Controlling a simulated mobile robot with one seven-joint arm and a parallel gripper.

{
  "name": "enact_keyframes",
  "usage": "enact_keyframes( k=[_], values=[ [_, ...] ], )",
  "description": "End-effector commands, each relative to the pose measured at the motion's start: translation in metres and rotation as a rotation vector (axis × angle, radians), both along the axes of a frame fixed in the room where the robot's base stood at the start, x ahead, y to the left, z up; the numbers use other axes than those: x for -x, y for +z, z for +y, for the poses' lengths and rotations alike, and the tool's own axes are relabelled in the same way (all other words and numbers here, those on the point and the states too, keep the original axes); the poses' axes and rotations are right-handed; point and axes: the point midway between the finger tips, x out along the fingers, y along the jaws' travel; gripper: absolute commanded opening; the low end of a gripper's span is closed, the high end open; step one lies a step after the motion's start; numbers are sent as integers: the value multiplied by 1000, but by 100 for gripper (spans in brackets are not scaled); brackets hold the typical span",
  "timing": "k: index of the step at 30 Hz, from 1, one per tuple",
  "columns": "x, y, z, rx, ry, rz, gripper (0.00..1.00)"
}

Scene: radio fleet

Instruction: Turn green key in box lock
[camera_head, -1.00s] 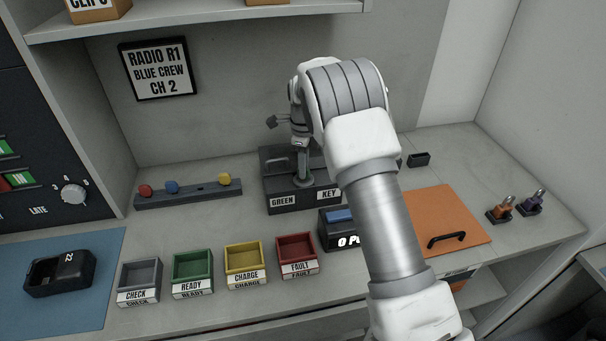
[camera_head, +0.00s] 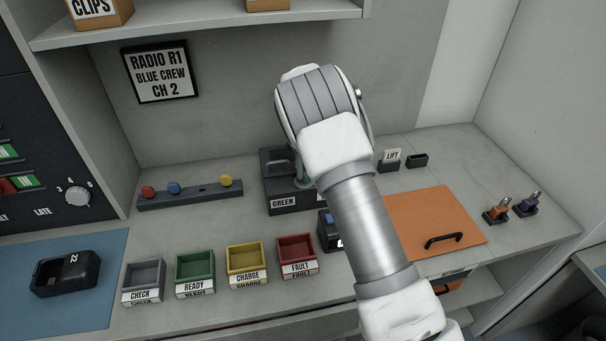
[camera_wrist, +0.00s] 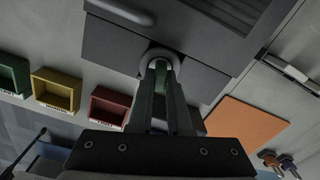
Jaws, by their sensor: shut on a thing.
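The dark grey box (camera_head: 282,203) labelled GREEN stands at the back of the counter. My arm covers its right part in the head view. In the wrist view the box's dark face (camera_wrist: 115,47) fills the upper middle, with a pale round lock ring (camera_wrist: 158,55) on it. My gripper (camera_wrist: 160,72) is right at this ring, its fingers close together on the green key (camera_wrist: 160,70). Only a little of the key shows between the fingers, so its exact angle cannot be told. The head view mostly hides the fingers behind my wrist.
Grey, green, yellow and red bins, the red one (camera_head: 297,258) nearest, stand in front of the box. An orange panel (camera_head: 415,222) with a black handle lies to the right. A LIFT sign (camera_head: 391,157) stands behind it. A button bar (camera_head: 190,194) lies left.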

Motion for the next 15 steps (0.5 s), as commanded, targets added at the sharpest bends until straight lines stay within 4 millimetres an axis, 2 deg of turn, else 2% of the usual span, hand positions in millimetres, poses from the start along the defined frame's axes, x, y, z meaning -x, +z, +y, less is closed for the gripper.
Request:
enact_keyframes(
  k=[6, 15],
  values=[
    [1, 1, 0, 1, -220, 2, 0],
    [0, 0, 0, 0, -254, 1, 0]
  ],
)
